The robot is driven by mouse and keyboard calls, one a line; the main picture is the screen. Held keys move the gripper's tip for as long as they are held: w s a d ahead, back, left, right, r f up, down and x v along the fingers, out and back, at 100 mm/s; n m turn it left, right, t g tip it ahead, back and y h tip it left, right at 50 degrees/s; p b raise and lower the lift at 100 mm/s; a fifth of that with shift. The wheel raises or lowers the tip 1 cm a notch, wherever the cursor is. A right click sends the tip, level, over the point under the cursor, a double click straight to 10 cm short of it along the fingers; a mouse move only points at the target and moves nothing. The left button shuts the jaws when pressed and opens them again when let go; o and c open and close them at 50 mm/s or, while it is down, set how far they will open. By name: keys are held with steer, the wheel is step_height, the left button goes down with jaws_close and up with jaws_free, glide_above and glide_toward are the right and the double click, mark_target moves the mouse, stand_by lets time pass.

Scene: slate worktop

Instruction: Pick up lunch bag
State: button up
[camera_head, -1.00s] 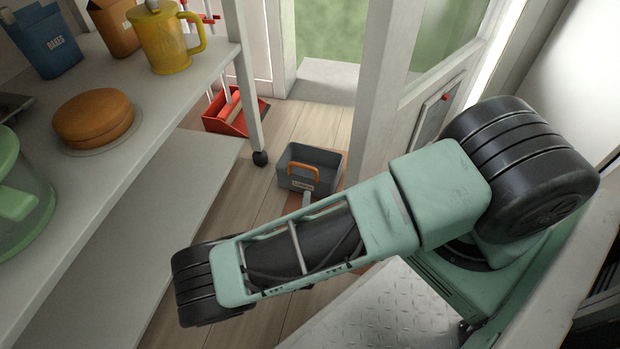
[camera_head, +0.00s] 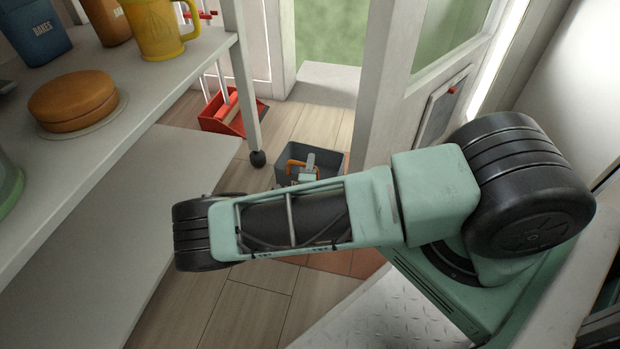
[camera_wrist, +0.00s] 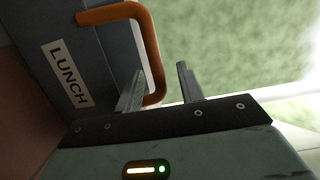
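The lunch bag (camera_head: 332,158) is a dark grey box-like bag with an orange handle (camera_head: 292,166). It stands on the floor by the doorway, its lower part hidden by my arm. In the wrist view the bag (camera_wrist: 50,40) shows a white LUNCH label (camera_wrist: 68,75) and the orange handle (camera_wrist: 154,55). My gripper (camera_wrist: 160,70) is open, its two fingers apart. One side of the handle appears between the fingers in that view; I cannot tell whether they touch it. In the head view my gripper (camera_head: 311,162) is at the bag, beside the handle.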

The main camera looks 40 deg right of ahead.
steer(key=shift+x, duration=1)
jaws_close()
